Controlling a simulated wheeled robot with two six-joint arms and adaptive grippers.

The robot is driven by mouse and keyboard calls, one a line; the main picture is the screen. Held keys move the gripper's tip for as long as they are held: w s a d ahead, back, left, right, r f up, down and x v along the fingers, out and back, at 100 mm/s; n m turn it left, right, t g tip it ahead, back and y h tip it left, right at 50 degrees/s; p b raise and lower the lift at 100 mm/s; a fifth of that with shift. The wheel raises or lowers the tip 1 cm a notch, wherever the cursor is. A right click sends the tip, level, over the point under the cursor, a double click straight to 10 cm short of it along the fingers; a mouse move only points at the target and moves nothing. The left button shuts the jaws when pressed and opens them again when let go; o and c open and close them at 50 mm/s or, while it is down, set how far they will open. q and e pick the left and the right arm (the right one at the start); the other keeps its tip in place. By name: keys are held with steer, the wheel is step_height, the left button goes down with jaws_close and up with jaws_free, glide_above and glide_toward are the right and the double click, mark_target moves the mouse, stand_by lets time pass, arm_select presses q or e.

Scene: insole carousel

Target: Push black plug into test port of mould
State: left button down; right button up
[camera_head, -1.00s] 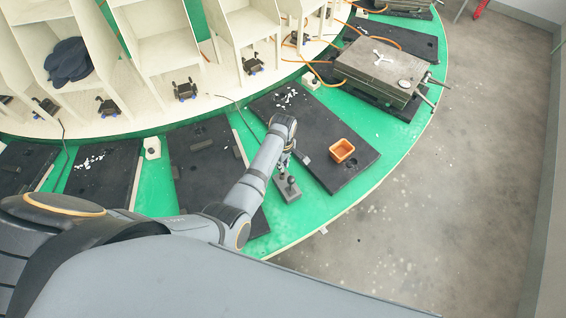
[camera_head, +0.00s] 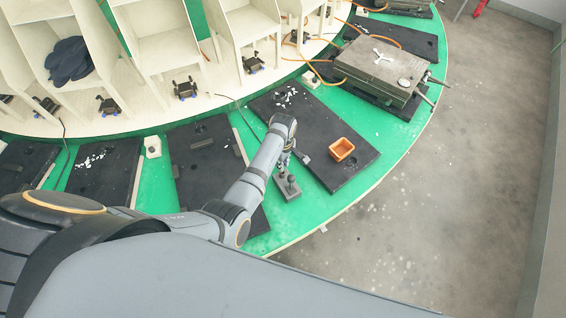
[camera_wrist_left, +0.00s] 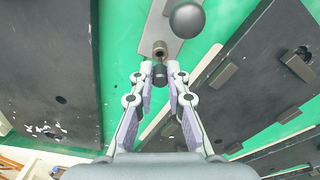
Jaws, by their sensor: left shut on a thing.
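My left gripper (camera_head: 284,169) is low over a grey plate (camera_head: 288,193) on the green carousel top. In the left wrist view its two fingers (camera_wrist_left: 160,80) are closed on a small black plug (camera_wrist_left: 160,75). A small round socket (camera_wrist_left: 159,47), which looks like the test port, stands on the grey plate just beyond the plug. The plug appears close to the socket and not in it; the exact gap is hard to tell. A dark ball knob (camera_wrist_left: 187,20) rises from the same plate. My right gripper is in neither view.
Another dark board (camera_head: 205,150) lies to the left. A metal mould box (camera_head: 380,65) sits farther right. Pale shelves (camera_head: 165,50) stand behind.

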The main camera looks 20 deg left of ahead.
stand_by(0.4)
arm_select(q)
steer(key=shift+p, duration=0.3)
steer(key=shift+p, duration=0.3)
steer(key=shift+f+b, duration=1.5)
steer(key=shift+f, duration=0.65)
steer(key=c, duration=1.3)
jaws_free()
steer(key=shift+o, duration=0.2)
steer(key=shift+r, duration=0.1)
step_height(320, 180, up, 8)
steer(key=shift+f, duration=0.25)
steer(key=shift+f, duration=0.1)
